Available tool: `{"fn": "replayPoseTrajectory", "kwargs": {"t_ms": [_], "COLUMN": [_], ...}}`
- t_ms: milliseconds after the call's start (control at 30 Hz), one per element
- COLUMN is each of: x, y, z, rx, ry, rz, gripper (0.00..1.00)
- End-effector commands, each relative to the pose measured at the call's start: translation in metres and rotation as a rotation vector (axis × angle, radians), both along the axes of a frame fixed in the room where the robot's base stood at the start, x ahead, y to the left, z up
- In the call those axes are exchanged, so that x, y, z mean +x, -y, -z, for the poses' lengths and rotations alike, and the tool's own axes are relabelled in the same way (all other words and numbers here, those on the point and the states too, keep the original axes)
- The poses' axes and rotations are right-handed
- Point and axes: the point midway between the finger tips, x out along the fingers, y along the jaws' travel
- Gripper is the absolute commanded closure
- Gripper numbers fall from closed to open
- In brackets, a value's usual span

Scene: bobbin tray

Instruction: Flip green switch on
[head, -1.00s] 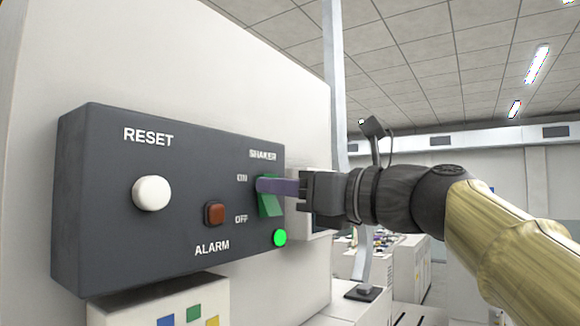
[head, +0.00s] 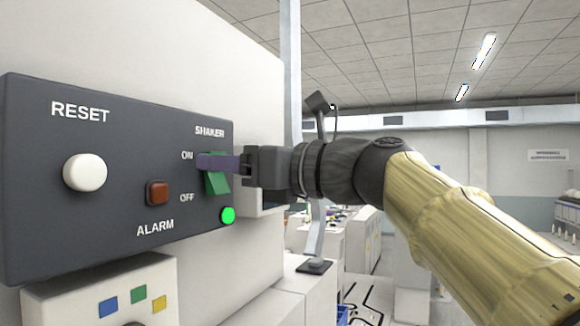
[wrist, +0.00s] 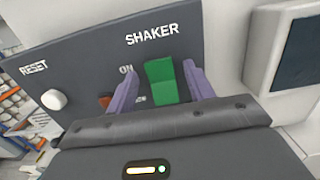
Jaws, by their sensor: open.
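The green rocker switch (head: 217,184) sits under the SHAKER label on a dark grey control panel (head: 110,215), between the ON and OFF marks. A round green lamp (head: 227,215) below it glows. My gripper (head: 203,162) is at the upper, ON end of the switch, and its purple finger hides that part in the head view. In the wrist view my gripper (wrist: 158,75) is open, with the green switch (wrist: 162,82) between its two purple fingers. I cannot tell whether a finger touches the switch.
A white RESET button (head: 85,172) and a red-brown ALARM button (head: 158,192) are on the same panel, left of the switch. A box with coloured squares (head: 60,308) is below. A dark screen (wrist: 300,50) stands right of the panel in the wrist view.

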Motion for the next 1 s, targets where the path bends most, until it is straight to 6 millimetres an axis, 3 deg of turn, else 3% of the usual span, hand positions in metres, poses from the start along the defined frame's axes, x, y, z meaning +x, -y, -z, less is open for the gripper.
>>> {"fn": "replayPoseTrajectory", "kwargs": {"t_ms": [267,800,1000], "x": [-0.01,-0.05,-0.062], "y": [0.025,0.124,0.153], "z": [0.006,0.012,0.012], "rx": [0.0,0.001,0.002], "ry": [0.003,0.001,0.001], "rz": [0.004,0.005,0.003], "gripper": [0.47,0.47,0.47]}}
